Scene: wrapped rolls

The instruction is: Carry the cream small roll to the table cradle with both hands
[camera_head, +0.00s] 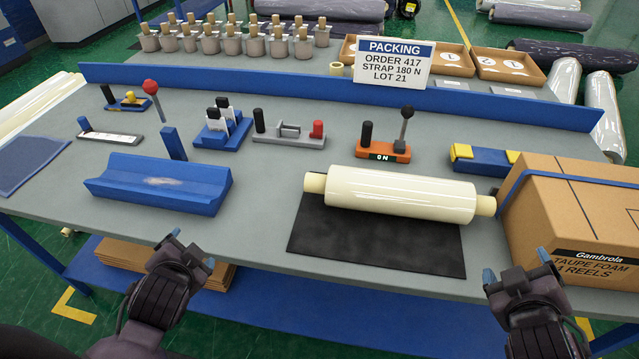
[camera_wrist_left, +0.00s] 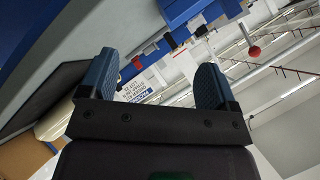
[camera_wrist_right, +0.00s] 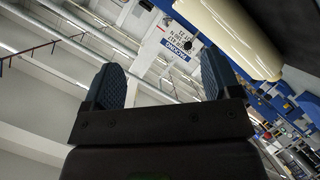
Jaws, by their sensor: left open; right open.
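The cream small roll (camera_head: 400,194) lies sideways on a black mat (camera_head: 372,244) at the right half of the table, a core stub showing at each end. It also shows in the right wrist view (camera_wrist_right: 232,34). The blue table cradle (camera_head: 160,184) is at the left of the table, empty, with a worn pale patch in its trough. My right gripper (camera_head: 516,267) is open and empty in front of the table, below the roll's right end and near the carton.
A cardboard carton (camera_head: 577,225) stands right of the roll, close to its right stub. Behind are an orange lever unit (camera_head: 383,150), a grey clamp tool (camera_head: 289,138), a blue holder (camera_head: 222,133) and a packing sign (camera_head: 393,62). Table space between cradle and mat is clear.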

